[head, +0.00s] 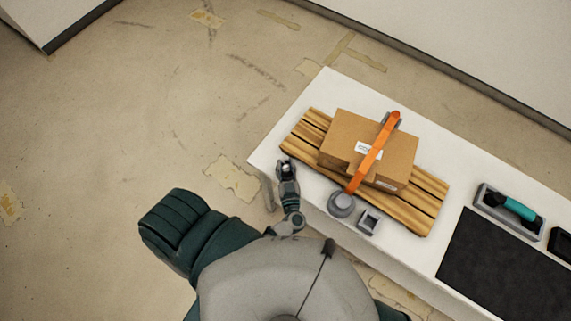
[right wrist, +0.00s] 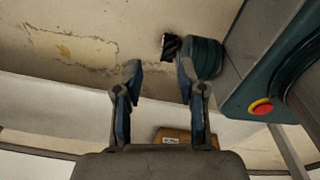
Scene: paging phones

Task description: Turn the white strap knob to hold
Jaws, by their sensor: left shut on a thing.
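My left gripper (head: 287,168) is at the near left corner of a wooden pallet (head: 428,218) in the head view. It is shut on a small pale thing, mostly hidden by the fingers; I cannot tell whether this is the white strap knob. An orange strap (head: 372,158) runs over a cardboard box (head: 346,130) on the pallet. A round grey piece (head: 341,204) sits at the strap's near end, right of the gripper. My right gripper (right wrist: 158,76) is open and empty in the right wrist view, away from the box (right wrist: 172,134).
The white table (head: 318,92) carries the pallet. A small grey square holder (head: 369,221) stands beside the round piece. To the right are a black mat (head: 500,265) and a grey tray with a teal-handled tool (head: 519,208). The floor left of the table is clear.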

